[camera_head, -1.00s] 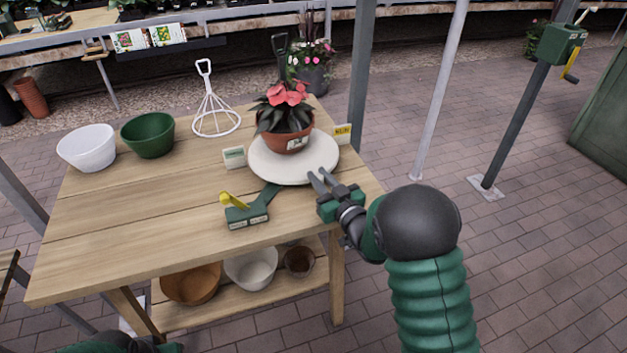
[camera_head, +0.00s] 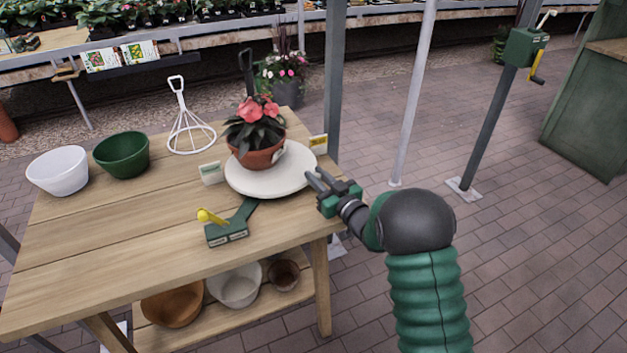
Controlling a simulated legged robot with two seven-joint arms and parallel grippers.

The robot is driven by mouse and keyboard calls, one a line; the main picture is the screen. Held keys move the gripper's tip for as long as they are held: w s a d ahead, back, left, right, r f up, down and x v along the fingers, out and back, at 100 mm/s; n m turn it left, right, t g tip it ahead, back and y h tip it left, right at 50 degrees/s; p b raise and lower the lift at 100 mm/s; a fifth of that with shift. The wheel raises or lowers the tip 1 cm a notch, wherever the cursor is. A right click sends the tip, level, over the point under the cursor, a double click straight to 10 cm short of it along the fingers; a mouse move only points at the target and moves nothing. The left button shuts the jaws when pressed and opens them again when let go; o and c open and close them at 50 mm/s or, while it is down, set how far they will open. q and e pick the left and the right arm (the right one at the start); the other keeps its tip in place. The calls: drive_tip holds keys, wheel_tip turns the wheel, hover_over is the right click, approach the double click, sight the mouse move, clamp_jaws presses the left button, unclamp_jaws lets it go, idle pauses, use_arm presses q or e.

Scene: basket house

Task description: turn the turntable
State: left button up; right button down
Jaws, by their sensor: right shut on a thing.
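The turntable (camera_head: 262,186) is a round pale disc near the right end of the wooden table. A brown pot with a pink-flowered plant (camera_head: 256,146) stands upright on it, left of its middle, with a pale label at the pot's right side. My right gripper (camera_head: 313,181) is at the disc's right front rim, shut on the turntable's edge; the exact contact is small and hard to see. A green base with a yellow lever (camera_head: 226,232) sits in front of the disc. My left gripper is not in view.
A white bowl (camera_head: 58,173), a green bowl (camera_head: 122,156) and a white wire stand (camera_head: 189,125) are at the table's back left. A small white sign (camera_head: 210,173) and a yellow sign (camera_head: 318,142) flank the disc. A grey post (camera_head: 334,80) rises behind the table's right corner.

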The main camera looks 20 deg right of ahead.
drive_tip(key=shift+w+d, duration=0.2)
drive_tip(key=shift+d, duration=0.1)
idle(0.4)
drive_tip(key=c, duration=1.3)
unclamp_jaws()
drive_tip(key=shift+s, duration=0.1)
drive_tip(key=s+d+p, duration=0.1)
drive_tip(key=s+d, duration=0.2)
drive_tip(key=s, duration=1.3)
drive_tip(key=shift+d+f+p, duration=0.15)
drive_tip(key=shift+p, duration=0.15)
